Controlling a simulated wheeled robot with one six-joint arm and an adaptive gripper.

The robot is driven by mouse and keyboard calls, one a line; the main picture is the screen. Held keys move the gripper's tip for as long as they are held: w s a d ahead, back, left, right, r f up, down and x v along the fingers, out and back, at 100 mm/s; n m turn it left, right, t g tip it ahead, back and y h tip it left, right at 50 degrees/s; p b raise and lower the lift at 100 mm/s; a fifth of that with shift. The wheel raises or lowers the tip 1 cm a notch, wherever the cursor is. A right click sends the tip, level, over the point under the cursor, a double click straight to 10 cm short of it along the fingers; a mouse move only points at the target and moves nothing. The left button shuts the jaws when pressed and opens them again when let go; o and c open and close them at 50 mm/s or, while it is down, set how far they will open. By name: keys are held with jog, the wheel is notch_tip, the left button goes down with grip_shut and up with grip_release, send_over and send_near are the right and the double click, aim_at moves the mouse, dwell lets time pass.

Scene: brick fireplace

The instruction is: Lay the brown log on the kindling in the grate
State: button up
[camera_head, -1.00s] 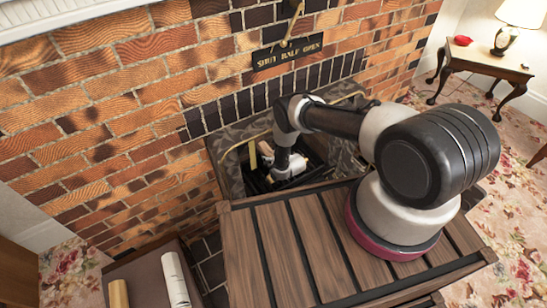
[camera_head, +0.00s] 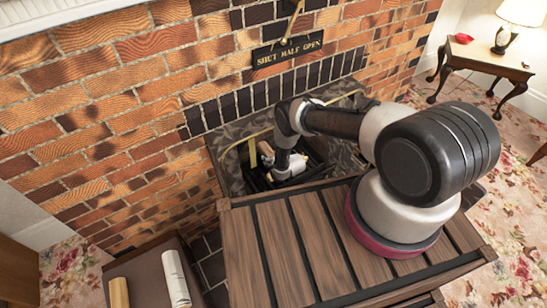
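The grate (camera_head: 262,185) is a dark frame inside the fireplace opening, mostly hidden by my arm. Pale yellowish pieces (camera_head: 252,153), perhaps kindling, show at its left side. My gripper (camera_head: 270,176) is down in the opening at the grate, under the white wrist. Its fingers are too small and dark to tell whether they are open or shut, or whether they hold anything. I cannot make out the brown log; it may be hidden behind my arm or in the dark of the grate.
A brown-topped stand (camera_head: 143,268) at lower left bears a white roll-like log (camera_head: 176,278) and a tan log (camera_head: 119,292). A brick wall (camera_head: 110,110) with a "SHUT HALF OPEN" plate (camera_head: 288,50) surrounds the opening. A side table (camera_head: 485,62) with a lamp stands at far right.

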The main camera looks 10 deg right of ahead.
jog(key=shift+o, duration=1.1)
